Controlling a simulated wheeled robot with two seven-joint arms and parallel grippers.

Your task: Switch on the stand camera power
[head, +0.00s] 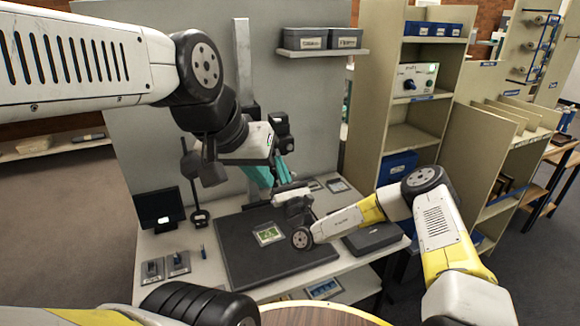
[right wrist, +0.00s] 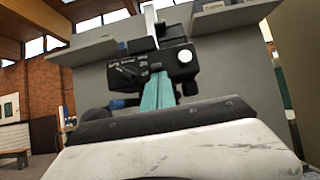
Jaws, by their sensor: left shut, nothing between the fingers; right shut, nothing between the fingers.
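The stand camera (head: 281,125) is a black unit on a pale upright column (head: 242,65) behind the table. In the right wrist view the camera (right wrist: 128,68) shows its underside front, with a knob, small controls and white lettering too small to read surely. My right gripper (head: 285,165), with teal fingers, points up just below the camera. Its shut fingers (right wrist: 153,90) overlap the camera's lower part in the right wrist view; I cannot tell whether they touch it. My left gripper (head: 262,178) hangs beside and below it, shut and empty, pointing down.
A dark mat (head: 235,255) with a green picture card (head: 268,235) lies on the table. A small monitor (head: 160,208), switch plates (head: 178,263) and a dark flat box (head: 375,238) stand around it. A shelf with grey boxes (head: 305,39) hangs on the panel above.

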